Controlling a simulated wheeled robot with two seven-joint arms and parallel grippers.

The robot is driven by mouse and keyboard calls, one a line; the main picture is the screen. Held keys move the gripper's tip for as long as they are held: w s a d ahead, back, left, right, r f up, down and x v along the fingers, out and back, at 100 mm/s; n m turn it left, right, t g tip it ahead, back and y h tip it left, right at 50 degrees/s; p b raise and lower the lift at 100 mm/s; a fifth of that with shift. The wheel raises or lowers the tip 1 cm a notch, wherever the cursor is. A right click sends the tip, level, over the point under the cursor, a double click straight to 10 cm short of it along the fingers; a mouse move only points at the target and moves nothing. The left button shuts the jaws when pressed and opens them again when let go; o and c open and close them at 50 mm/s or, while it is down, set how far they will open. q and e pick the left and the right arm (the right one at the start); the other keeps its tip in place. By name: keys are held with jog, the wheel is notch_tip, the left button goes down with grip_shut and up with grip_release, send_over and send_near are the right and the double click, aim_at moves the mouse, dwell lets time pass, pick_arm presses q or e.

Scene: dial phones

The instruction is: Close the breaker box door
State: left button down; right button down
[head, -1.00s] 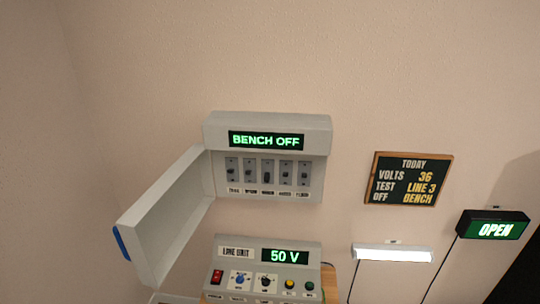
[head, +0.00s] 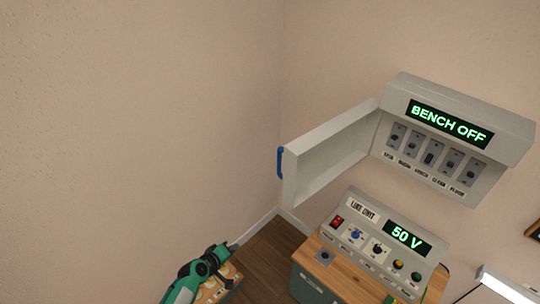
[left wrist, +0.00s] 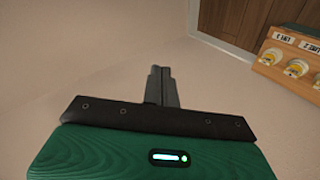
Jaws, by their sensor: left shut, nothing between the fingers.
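The breaker box (head: 436,145) hangs on the wall at the right of the head view, with a lit "BENCH OFF" display and a row of switches. Its grey door (head: 335,152) stands wide open, swung out to the left. A blue handle (head: 280,162) is on the door's free edge. My left gripper (head: 236,246) is low in the head view, below and left of the door and apart from it. In the left wrist view its fingers (left wrist: 161,86) are together with nothing between them. My right gripper is not in view.
Below the box, a line unit (head: 378,240) showing "50 V" stands on a wooden-topped cabinet (head: 325,262). The wall left of the door is bare.

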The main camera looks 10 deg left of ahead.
pick_arm(q)
jog(key=w+d+r+n+t+h+p, duration=0.1)
jog(key=w+r+h, duration=0.15)
jog(key=r, duration=0.75)
jog(key=w+d+r+t+h+p, duration=0.1)
jog(key=w+r+t, duration=0.15)
jog(key=r, duration=0.85)
jog(key=w+d+r+n+t+h, duration=0.1)
jog(key=w+d+r+h, duration=0.15)
jog(key=r, duration=0.75)
jog(key=w+a+p+x, duration=0.1)
jog(key=p+x, duration=0.2)
jog(key=x, duration=0.7)
jog(key=shift+y, duration=0.3)
jog(key=s+d+p, duration=0.2)
jog(key=s, duration=0.1)
jog(key=shift+s+d+f+p, duration=0.1)
jog(key=shift+s+f+p, duration=0.05)
jog(key=shift+s+p, duration=0.15)
jog(key=shift+s, duration=0.1)
